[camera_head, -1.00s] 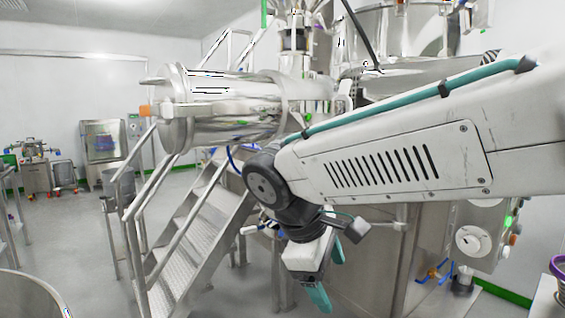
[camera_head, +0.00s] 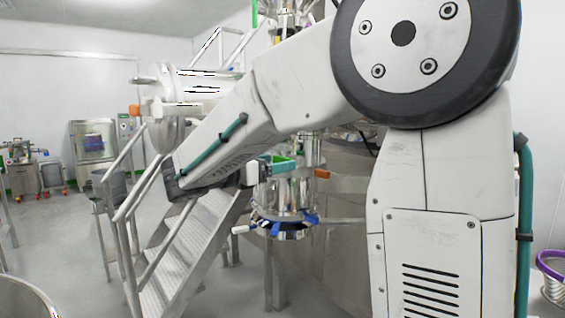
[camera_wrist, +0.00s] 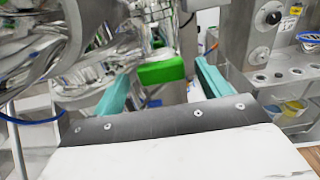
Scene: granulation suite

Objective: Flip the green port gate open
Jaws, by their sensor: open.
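The green port gate (camera_wrist: 160,71) shows as a bright green block in the wrist view. It appears between the two teal fingertips, with visible space on both sides. My gripper (camera_wrist: 161,74) is open and empty, with its fingers spread left and right. In the head view the green gate (camera_head: 285,164) sits above a steel vessel with blue handles. My gripper (camera_head: 264,163) reaches it from the left there, and my arm hides part of the area. I cannot tell whether a finger touches the gate, and its hinge is not clear.
A steel staircase with railings (camera_head: 190,255) stands left of the vessel. An orange block (camera_head: 322,174) is right of the gate. In the wrist view a steel panel (camera_wrist: 262,35) stands at right, and a curved shiny vessel (camera_wrist: 40,45) at left. Open floor lies far left.

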